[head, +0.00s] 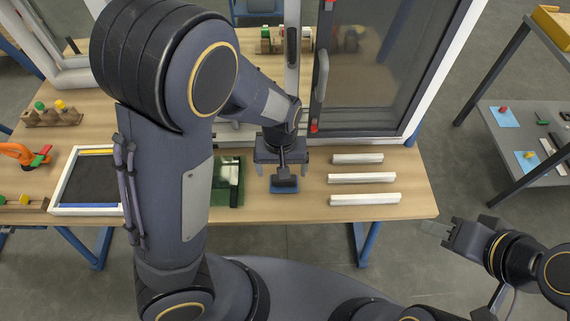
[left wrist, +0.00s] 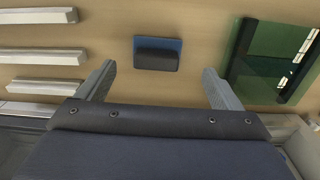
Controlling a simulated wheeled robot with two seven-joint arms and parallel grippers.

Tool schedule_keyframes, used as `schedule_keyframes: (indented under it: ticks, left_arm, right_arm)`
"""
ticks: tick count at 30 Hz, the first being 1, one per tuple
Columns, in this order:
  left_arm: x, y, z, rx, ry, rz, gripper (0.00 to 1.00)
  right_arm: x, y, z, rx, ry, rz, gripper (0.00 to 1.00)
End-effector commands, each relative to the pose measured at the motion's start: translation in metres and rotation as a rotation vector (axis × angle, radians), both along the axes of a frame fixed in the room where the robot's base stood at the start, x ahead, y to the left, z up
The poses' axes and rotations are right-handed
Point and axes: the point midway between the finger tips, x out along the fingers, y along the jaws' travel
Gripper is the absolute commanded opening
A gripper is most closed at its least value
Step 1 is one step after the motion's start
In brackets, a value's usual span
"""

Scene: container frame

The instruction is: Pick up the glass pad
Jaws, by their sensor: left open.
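A small blue pad with a dark block on top, which looks like the glass pad (head: 285,186), lies on the wooden table near its front edge. In the left wrist view the pad (left wrist: 171,43) lies flat, between the lines of the two fingers and beyond their tips. My left gripper (head: 283,168) is over the table just above the pad. In the left wrist view the left gripper (left wrist: 160,76) is open and empty, its fingers wide apart. My right gripper (head: 438,228) is off the table's front right corner; its finger gap is unclear.
A green glass pane (head: 222,183) lies left of the pad, partly behind my left arm. Several white bars (head: 362,178) lie to the right. A framed window (head: 370,70) stands behind. A dark tray (head: 90,180) is at the left. Bare table (head: 300,212) surrounds the pad.

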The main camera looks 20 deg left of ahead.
Motion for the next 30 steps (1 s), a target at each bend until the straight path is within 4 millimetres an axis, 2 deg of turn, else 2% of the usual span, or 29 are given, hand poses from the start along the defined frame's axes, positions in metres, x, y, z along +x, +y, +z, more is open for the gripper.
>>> schedule_keyframes:
  ticks: [11, 18, 27, 28, 30]
  left_arm:
    - [0.006, -0.001, -0.039, 0.016, 0.001, 0.0, 0.87]
    - [0.012, -0.003, -0.073, 0.015, 0.001, 0.0, 0.87]
    - [0.013, -0.003, -0.08, 0.014, -0.003, -0.002, 0.87]
    - [0.013, -0.003, -0.08, 0.014, -0.003, -0.002, 0.86]
    - [0.012, -0.003, -0.079, 0.014, -0.003, -0.002, 0.77]
  right_arm:
    - [0.0, 0.0, -0.001, 0.0, 0.0, 0.0, 0.36]
    - [0.0, 0.0, 0.0, 0.0, 0.0, 0.0, 0.36]
    - [0.0, 0.0, 0.001, 0.0, 0.0, 0.0, 0.36]
    - [0.0, 0.0, 0.001, 0.0, 0.0, 0.0, 0.36]
    - [0.0, 0.0, 0.001, 0.0, 0.0, 0.0, 0.36]
